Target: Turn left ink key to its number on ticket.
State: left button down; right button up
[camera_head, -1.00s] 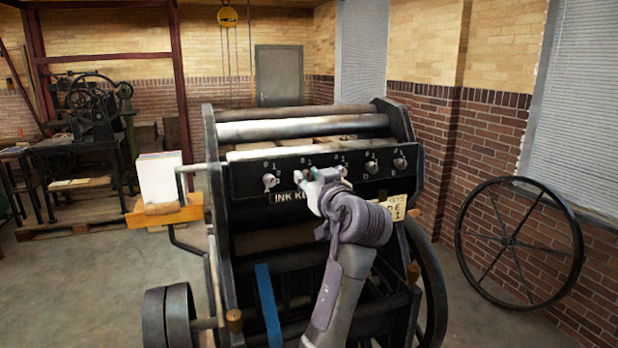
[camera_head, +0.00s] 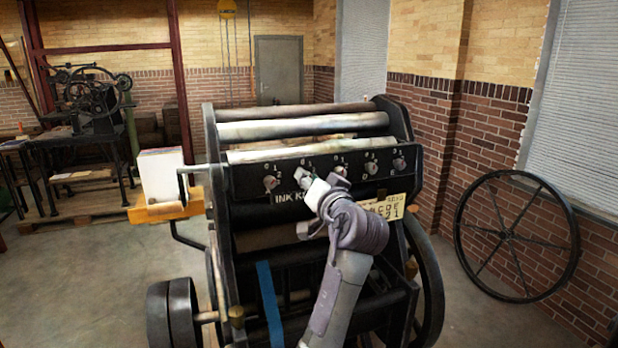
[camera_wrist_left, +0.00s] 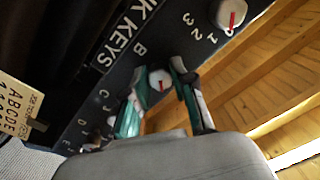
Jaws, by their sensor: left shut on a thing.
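The ink key panel (camera_head: 235,181) on the press carries a row of round metal keys. My left gripper (camera_head: 307,181) is at the second key. In the wrist view its green-padded fingers (camera_wrist_left: 157,90) are on either side of that second key (camera_wrist_left: 160,80), beside the letter B. The ticket (camera_head: 393,209) shows letters A to E; its digits are hard to read.
Three more keys continue to the right, the nearest being the third key (camera_head: 341,172). A paper stack (camera_head: 161,175) stands on a yellow shelf left of the press. A large spoked wheel (camera_head: 508,240) leans by the right wall.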

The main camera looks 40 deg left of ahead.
dwell(0.4)
pick_arm(q)
jog(key=c, duration=0.9)
grip_release()
jog(key=shift+c, duration=0.2)
jog(key=shift+d, duration=0.1)
jog(key=v, duration=1.2)
